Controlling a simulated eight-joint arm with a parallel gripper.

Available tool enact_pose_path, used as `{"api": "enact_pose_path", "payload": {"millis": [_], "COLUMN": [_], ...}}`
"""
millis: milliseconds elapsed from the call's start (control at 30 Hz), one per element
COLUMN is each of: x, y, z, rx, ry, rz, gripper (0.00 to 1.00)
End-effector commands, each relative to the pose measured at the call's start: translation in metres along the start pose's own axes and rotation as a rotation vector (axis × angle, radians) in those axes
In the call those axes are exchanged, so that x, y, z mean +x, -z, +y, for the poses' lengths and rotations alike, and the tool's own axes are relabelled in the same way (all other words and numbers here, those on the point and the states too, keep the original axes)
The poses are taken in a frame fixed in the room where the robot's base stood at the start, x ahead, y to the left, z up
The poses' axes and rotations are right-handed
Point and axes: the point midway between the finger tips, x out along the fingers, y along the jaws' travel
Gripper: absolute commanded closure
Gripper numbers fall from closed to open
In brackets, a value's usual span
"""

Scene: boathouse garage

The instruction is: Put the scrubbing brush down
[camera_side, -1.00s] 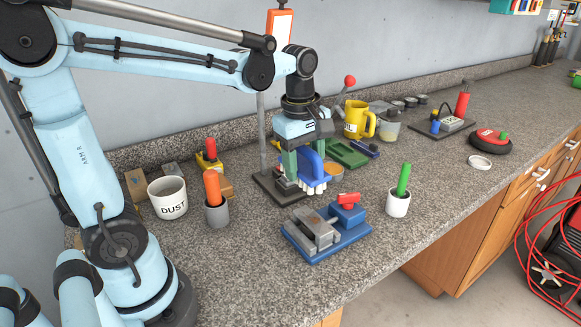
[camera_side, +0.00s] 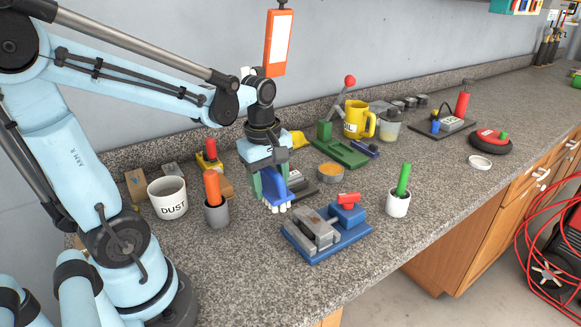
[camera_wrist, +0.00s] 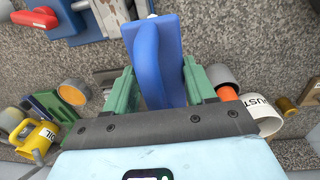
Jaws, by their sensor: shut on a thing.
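The scrubbing brush (camera_side: 276,193) has a blue handle and pale bristles pointing down. It is between the green fingers of my gripper (camera_side: 270,186), which is shut on it. In the side view the brush is low over the granite worktop, right of the grey cup with the orange handle. I cannot tell whether the bristles touch the surface. In the wrist view the blue handle (camera_wrist: 158,60) sits between the two green fingers (camera_wrist: 160,88).
A blue vise-like fixture (camera_side: 328,236) stands to the right in front. The grey cup (camera_side: 217,212) and the DUST mug (camera_side: 168,198) are at left. A white cup (camera_side: 398,203) with a green handle is further right.

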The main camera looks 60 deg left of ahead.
Motion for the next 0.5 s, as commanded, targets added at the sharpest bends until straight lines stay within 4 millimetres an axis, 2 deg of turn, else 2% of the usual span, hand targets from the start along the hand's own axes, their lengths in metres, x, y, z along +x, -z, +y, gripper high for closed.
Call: {"api": "enact_pose_path", "payload": {"millis": [100, 300, 500], "x": [0.015, 0.037, 0.047], "y": [0.027, 0.062, 0.077], "z": [0.001, 0.0, 0.001], "rx": [-0.008, -0.005, 0.0], "ry": [0.0, -0.001, 0.0], "rz": [0.0, 0.0, 0.0], "gripper": [0.83, 0.83, 0.83]}}
